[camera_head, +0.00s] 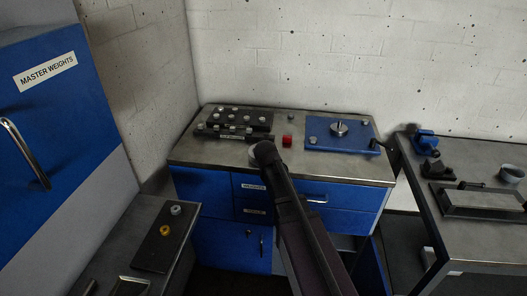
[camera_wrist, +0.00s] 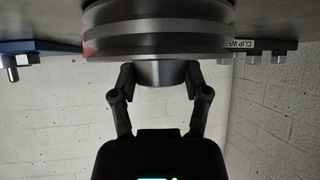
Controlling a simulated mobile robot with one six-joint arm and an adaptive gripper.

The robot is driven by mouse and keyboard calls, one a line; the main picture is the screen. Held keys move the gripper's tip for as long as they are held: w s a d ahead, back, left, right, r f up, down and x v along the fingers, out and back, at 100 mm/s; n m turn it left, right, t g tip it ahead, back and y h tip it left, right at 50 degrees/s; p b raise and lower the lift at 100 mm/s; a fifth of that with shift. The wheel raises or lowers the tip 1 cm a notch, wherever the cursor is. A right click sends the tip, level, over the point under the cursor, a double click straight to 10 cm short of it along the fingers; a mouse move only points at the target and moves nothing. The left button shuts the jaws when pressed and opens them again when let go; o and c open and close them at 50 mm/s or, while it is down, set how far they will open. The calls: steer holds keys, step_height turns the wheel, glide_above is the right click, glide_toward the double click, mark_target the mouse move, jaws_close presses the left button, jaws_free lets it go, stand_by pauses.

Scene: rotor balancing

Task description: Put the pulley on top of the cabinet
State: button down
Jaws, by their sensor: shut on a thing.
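The pulley (camera_wrist: 158,32) is a grey grooved metal disc with a narrower hub. It fills the top middle of the wrist view, which appears upside down. My gripper (camera_wrist: 160,77) is shut on its hub, one finger on each side. The cabinet (camera_head: 330,171) has a grey metal top and blue drawers. In the head view my arm reaches over the cabinet top and hides my gripper and most of the pulley. The pulley is at or just above the top; I cannot tell whether it touches.
On the cabinet stand a black weight rack (camera_head: 240,119) at the back left, a small red block (camera_head: 287,141) and a blue plate (camera_head: 341,146) with a metal spindle. A bench (camera_head: 470,235) stands to the right. A lower bench (camera_head: 130,225) is at the left.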

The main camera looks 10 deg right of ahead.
steer(key=shift+f, duration=0.1)
steer(key=shift+c, duration=0.4)
jaws_free()
steer(key=shift+r, duration=0.2)
steer(key=shift+s+r+p, duration=0.35)
steer(key=shift+s+p, duration=0.05)
steer(key=shift+s, duration=0.15)
steer(key=p+v, duration=0.6)
steer(key=v, duration=0.4)
steer(key=shift+s+r, duration=0.2)
steer(key=shift+s, duration=0.05)
